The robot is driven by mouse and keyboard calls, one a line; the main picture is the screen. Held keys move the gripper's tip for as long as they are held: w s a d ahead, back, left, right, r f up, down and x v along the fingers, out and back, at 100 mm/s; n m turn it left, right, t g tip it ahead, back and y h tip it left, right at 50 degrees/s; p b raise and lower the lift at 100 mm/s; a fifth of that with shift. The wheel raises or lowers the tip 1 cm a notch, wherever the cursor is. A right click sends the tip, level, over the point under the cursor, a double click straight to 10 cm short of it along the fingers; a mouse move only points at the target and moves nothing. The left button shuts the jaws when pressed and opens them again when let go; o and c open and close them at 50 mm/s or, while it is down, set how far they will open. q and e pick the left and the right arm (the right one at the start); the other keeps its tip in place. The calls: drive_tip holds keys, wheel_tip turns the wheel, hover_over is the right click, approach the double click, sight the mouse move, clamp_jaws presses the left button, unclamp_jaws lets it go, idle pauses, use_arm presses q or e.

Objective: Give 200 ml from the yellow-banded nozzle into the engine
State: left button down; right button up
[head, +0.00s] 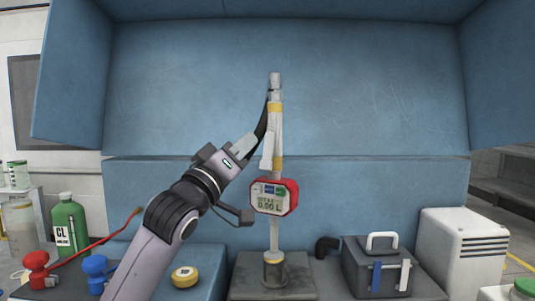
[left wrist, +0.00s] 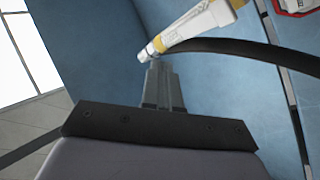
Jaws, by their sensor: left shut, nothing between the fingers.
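The yellow-banded nozzle (head: 276,125) is pale and upright on a post above a dark base, with a yellow band near its top and another lower down. A red meter (head: 273,197) on it reads 0.00 L. A black hose (head: 263,122) runs down beside it. My left gripper (head: 256,139) is shut and empty, just left of the nozzle. In the left wrist view its fingertips (left wrist: 157,66) are close to one end of the nozzle (left wrist: 195,25); I cannot tell whether they touch. I cannot clearly identify the engine. My right gripper is not in view.
A dark grey box (head: 365,275) with a white handle stands right of the post, near a white vented cabinet (head: 458,250). At left are a green bottle (head: 72,228), red (head: 38,268) and blue (head: 96,268) fittings, and a yellow cap (head: 185,276). Blue panels stand behind.

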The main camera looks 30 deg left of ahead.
sight(270, 140)
use_arm(q)
drive_tip(key=w, duration=0.1)
drive_tip(key=w+f, duration=0.1)
drive_tip(key=w, duration=0.3)
drive_tip(key=shift+w+a+f, duration=0.1)
drive_tip(key=shift+a+f, duration=0.2)
drive_tip(key=shift+f, duration=0.1)
idle(0.8)
idle(0.9)
drive_tip(key=shift+w, duration=0.15)
drive_tip(key=shift+w+f, duration=0.1)
drive_tip(key=shift+w, duration=0.15)
drive_tip(key=shift+w+p, duration=0.2)
drive_tip(key=shift+p, duration=0.1)
